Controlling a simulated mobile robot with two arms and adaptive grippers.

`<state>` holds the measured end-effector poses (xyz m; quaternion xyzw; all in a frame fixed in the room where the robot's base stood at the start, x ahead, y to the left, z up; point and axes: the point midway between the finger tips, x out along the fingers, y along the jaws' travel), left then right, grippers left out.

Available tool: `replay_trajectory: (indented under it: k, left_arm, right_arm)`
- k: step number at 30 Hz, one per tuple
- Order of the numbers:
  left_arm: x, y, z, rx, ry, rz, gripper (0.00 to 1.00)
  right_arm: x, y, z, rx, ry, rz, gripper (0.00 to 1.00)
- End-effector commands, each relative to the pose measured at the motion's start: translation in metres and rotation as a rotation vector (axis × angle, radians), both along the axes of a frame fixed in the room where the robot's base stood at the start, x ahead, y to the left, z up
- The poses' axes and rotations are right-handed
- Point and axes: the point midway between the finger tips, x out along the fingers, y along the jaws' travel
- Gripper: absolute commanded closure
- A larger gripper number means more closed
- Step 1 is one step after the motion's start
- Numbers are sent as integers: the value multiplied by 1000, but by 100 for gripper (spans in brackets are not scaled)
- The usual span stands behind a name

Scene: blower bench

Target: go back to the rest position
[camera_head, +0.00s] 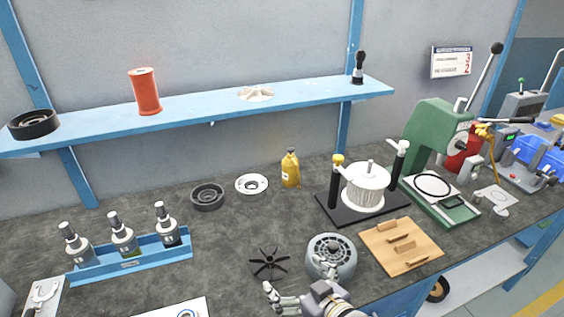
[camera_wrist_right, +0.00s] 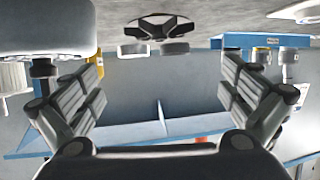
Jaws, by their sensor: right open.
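My right gripper (camera_head: 270,292) is low in the head view, at the front of the bench. It is open, with nothing between its fingers. It sits just in front of the black fan wheel (camera_head: 269,263) and to the left of the round grey blower housing (camera_head: 331,257). In the right wrist view, which looks upside down, the open fingers (camera_wrist_right: 161,80) stand wide apart. The black fan wheel (camera_wrist_right: 160,27) lies beyond them on the bench. My left gripper is not in view.
A wooden board (camera_head: 385,262) and a black-based winding stand (camera_head: 330,212) are right of the housing. A green press (camera_head: 430,135) stands farther right. A blue rack (camera_head: 90,271) holds bottles at left. A blue shelf (camera_head: 200,110) runs along the wall.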

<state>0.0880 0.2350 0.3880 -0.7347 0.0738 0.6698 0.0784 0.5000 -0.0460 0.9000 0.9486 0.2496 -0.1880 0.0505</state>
Motion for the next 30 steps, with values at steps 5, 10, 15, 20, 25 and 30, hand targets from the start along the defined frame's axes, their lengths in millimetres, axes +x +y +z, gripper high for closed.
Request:
replay_trajectory:
  k: [5, 10, 15, 20, 25, 30]
  left_arm:
    - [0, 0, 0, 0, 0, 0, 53]
    - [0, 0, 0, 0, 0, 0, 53]
    - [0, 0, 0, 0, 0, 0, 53]
    - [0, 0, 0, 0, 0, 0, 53]
    - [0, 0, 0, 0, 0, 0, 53]
    - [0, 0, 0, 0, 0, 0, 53]
  right_arm:
    - [-19, -16, -16, -36, 89, -38, 0]
    - [-76, -63, -52, -133, 323, -138, 0]
    - [-134, -105, -74, -214, 525, -224, 0]
    - [-182, -135, -83, -271, 678, -288, 0]
    - [-232, -162, -87, -324, 828, -349, 0]
    - [-218, -158, -127, -327, 835, -340, 0]
